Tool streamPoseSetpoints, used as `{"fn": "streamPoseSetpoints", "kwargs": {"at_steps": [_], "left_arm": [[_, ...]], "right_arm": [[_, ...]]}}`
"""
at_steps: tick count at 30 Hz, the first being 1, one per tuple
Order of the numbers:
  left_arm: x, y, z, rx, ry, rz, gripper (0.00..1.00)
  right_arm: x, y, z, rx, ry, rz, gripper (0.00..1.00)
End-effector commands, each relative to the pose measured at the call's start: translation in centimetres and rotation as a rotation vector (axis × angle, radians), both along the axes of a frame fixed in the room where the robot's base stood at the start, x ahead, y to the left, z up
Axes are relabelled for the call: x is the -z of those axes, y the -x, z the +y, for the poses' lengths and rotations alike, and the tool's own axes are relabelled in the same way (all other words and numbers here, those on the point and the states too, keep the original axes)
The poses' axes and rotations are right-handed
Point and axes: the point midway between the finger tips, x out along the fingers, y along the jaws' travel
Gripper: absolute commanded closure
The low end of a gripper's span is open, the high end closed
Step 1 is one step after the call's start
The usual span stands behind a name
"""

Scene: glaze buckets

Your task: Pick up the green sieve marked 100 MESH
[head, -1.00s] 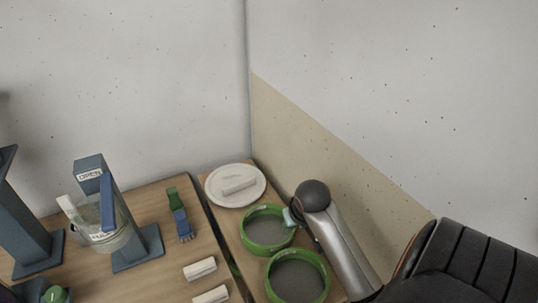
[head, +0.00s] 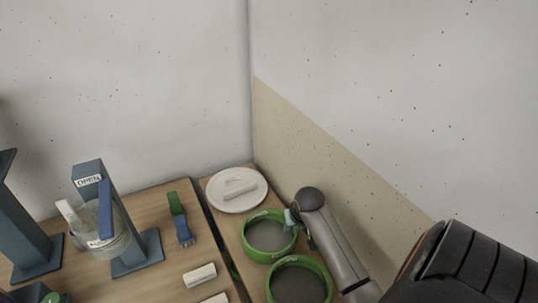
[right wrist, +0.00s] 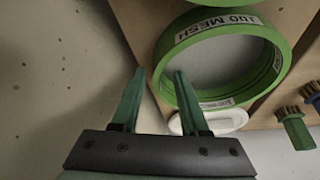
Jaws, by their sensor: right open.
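The green sieve marked 100 MESH (right wrist: 222,22) is a round green ring with a grey mesh, its label readable in the right wrist view. In the head view it is the farther of two green sieves (head: 270,237), just in front of the white plate. My right gripper (right wrist: 159,72) is open at the sieve's rim. One finger appears outside the ring and the other overlaps its inside; contact cannot be told. In the head view my right gripper (head: 291,217) is at the sieve's right edge, partly hidden by its own arm. My left gripper is not in view.
A second green sieve (head: 298,283) stands close in front. The white plate (head: 218,203) holds a pale bar. Green and blue brushes (head: 178,218), pale blocks (head: 199,275) and a stand with a clear bucket (head: 100,232) are left. A wall (head: 330,145) rises close on the right.

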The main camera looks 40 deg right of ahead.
Motion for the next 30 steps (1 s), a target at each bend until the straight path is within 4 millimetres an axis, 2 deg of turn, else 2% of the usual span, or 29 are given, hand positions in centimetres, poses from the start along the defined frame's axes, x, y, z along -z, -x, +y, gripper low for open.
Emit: {"fn": "streamPoseSetpoints", "kwargs": {"at_steps": [6, 16, 27, 30], "left_arm": [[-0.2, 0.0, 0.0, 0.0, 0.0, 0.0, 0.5], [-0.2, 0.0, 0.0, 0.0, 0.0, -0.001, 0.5], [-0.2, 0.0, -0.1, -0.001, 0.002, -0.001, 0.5], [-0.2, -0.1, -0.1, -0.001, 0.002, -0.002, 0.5]], "right_arm": [[2.4, -0.9, -0.5, 0.001, 0.0, 0.001, 0.56], [2.8, -1.1, -0.6, 0.0, 0.001, 0.0, 0.57], [2.8, -1.0, -0.6, 0.0, 0.001, 0.0, 0.98], [2.8, -1.0, -0.6, 0.0, 0.001, 0.0, 1.0]]}}
